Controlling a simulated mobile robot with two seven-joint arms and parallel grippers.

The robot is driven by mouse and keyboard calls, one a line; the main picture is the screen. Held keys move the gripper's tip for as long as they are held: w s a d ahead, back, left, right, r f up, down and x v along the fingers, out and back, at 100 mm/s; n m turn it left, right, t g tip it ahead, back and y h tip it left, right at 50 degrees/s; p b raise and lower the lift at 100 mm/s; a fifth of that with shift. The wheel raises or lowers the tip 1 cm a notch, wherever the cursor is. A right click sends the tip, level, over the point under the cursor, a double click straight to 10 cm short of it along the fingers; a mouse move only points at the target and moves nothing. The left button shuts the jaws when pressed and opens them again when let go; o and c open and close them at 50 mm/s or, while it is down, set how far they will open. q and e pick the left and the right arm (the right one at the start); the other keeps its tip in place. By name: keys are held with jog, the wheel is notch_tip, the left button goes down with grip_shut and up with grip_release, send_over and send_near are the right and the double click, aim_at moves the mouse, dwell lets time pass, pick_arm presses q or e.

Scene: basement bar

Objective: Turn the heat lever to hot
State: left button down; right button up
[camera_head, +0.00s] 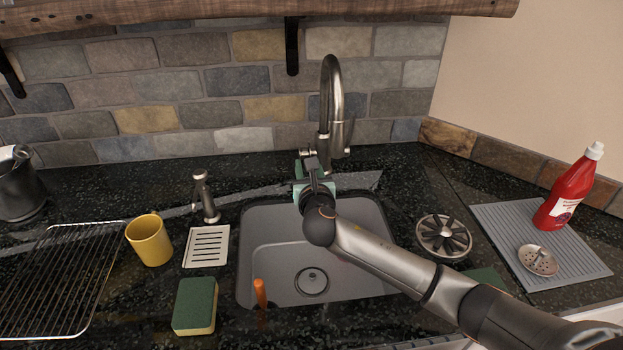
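A tall brushed-metal faucet (333,95) with a curved neck stands behind the sink. A thin upright metal lever (348,134) shows on the right side of its body; I cannot tell whether this is the heat lever or which way is hot. My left gripper is not in view.
The grey sink (285,255) lies below my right arm. A soap dispenser (205,198), yellow cup (149,240), sponge (195,306) and wire rack (60,275) are left. A wooden shelf (250,12) hangs above.

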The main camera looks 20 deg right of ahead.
jog(key=f+v, duration=0.1)
jog(key=v, duration=0.5)
jog(key=shift+s+r, duration=0.4)
jog(key=shift+r, duration=0.15)
jog(key=shift+a, duration=0.1)
